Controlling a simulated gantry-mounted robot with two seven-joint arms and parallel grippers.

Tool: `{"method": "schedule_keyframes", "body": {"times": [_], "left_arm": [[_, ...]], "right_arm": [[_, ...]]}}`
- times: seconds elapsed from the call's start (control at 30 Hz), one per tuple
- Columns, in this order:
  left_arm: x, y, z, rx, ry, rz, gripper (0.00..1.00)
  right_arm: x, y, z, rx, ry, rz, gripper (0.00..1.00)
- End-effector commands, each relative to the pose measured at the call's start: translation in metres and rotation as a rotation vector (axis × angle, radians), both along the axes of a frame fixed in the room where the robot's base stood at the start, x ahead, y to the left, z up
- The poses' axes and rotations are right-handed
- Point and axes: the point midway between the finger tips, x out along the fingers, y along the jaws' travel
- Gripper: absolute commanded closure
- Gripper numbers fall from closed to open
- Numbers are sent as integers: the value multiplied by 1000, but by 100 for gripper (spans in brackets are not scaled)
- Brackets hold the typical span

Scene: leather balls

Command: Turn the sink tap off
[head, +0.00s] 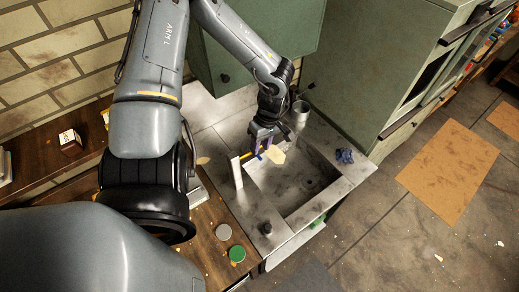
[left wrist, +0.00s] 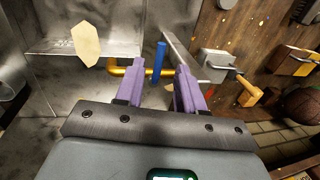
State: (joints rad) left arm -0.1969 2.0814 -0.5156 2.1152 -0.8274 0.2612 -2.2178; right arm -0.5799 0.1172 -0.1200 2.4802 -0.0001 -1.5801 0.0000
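The sink basin (head: 305,190) is a grey metal tub set in a worn counter. The tap shows in the left wrist view as a golden pipe (left wrist: 125,70) with an upright blue handle (left wrist: 160,58). In the head view its blue part (head: 259,156) is small, just below my left gripper (head: 263,146). In the left wrist view the purple fingers of my left gripper (left wrist: 161,76) are apart, with the blue handle seen between them; I cannot tell if they touch it. A pale, flat, many-sided patch (left wrist: 86,44) is by the pipe's end. My right gripper is not in view.
A metal cup (head: 299,113) stands behind the basin, and a blue crumpled cloth (head: 344,156) lies on its right rim. A white upright piece (head: 237,172) stands left of the gripper. A green-topped jar (head: 237,253) is at the front. Green cabinets (head: 375,60) border the right.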

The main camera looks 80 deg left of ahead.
Motion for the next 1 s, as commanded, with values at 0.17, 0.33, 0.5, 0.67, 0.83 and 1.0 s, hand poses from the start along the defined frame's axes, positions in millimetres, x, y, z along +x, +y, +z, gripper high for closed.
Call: {"method": "schedule_keyframes", "body": {"times": [0.17,0.33,0.5,0.67,0.83,1.0], "left_arm": [[6,3,32,3,-2,-1,62],[10,5,57,2,-1,-1,62],[13,6,71,1,-1,-1,62],[13,6,76,0,1,-1,62],[13,6,77,-1,1,-1,62],[13,6,76,-1,1,-1,62]], "right_arm": [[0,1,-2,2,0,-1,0],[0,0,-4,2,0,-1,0],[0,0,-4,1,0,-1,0],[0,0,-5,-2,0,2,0],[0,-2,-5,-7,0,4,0],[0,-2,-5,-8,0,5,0]]}}
